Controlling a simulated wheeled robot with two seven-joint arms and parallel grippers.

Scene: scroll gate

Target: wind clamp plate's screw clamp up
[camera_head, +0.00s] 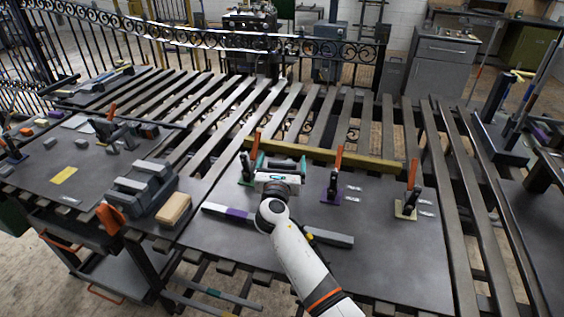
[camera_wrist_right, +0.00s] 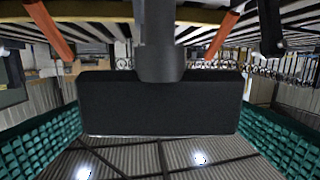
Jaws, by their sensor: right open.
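The clamp plate (camera_head: 390,255) is a dark flat sheet on the slatted table, with several upright orange-handled clamps near its back edge. I cannot tell which is the screw clamp. My right gripper (camera_head: 281,162) is open beside the green-based clamp and partly covers it. In the right wrist view, its green pads stand wide apart. A dark block (camera_wrist_right: 158,105) with a grey cylinder (camera_wrist_right: 158,45) shows between them; I cannot tell what these are. My left gripper is out of view.
A yellow bar (camera_head: 330,156) lies behind the clamps. A grey vise-like block (camera_head: 140,188) and a tan block (camera_head: 174,209) stand at left. The plate's front right is clear.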

